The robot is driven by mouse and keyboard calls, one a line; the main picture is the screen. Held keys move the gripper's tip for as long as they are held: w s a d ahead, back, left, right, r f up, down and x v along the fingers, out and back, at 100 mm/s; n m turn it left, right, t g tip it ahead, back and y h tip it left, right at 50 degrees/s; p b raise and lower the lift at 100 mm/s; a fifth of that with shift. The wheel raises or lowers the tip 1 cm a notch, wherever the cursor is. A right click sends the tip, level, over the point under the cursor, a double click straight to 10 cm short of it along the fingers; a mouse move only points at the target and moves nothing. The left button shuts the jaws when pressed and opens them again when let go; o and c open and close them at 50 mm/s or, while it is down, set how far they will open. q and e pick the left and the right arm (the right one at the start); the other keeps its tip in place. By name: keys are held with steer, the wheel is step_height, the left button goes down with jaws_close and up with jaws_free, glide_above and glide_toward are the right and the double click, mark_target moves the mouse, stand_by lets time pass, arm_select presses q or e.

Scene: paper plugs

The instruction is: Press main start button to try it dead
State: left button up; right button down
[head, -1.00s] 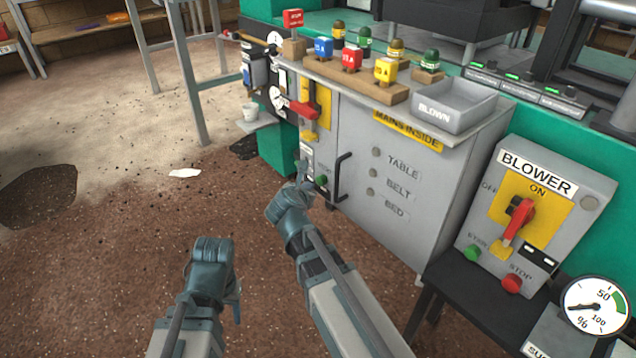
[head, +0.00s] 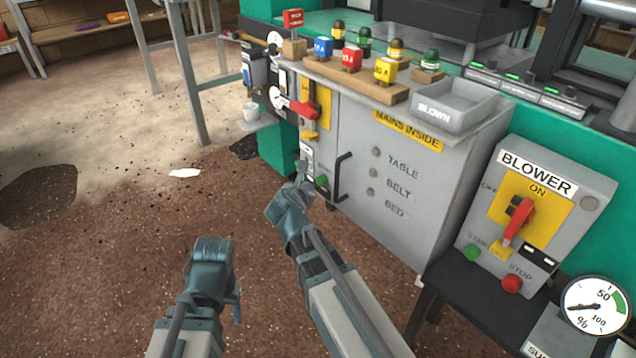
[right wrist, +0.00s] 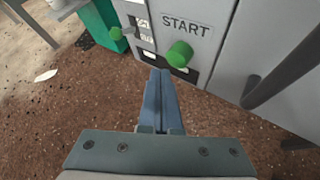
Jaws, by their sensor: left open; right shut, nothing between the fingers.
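The main start button is a green knob (head: 321,181) low on the grey mains cabinet (head: 405,170), left of its black handle. In the right wrist view the green button (right wrist: 180,53) sits under the word START. My right gripper (head: 303,176) is shut and empty. Its fingertips (right wrist: 160,76) show just below and left of the button; a gap shows between them in the picture, and I cannot tell how far it is in depth. My left gripper (head: 236,303) is open, low over the brown floor, away from the cabinet.
The black cabinet handle (head: 341,178) stands out right of the button. A red lever (head: 302,109) is above it. The blower box (head: 532,215) with its own green and red buttons stands at the right. The floor left of my arms is mostly clear.

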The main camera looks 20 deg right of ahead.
steer(key=shift+d, duration=0.1)
stand_by(0.6)
steer(key=shift+w+d, duration=0.15)
steer(key=shift+d, duration=0.2)
steer(key=shift+w+d, duration=0.2)
steer(key=shift+d, duration=0.25)
stand_by(0.9)
steer(key=shift+a, duration=0.1)
steer(key=shift+s+a, duration=0.35)
steer(key=shift+a, duration=0.4)
steer(key=shift+s+a, duration=0.3)
steer(key=shift+a, duration=0.5)
steer(key=shift+s+a, duration=0.25)
steer(key=shift+a, duration=0.55)
steer(key=shift+s+a, duration=0.3)
steer(key=shift+a, duration=0.5)
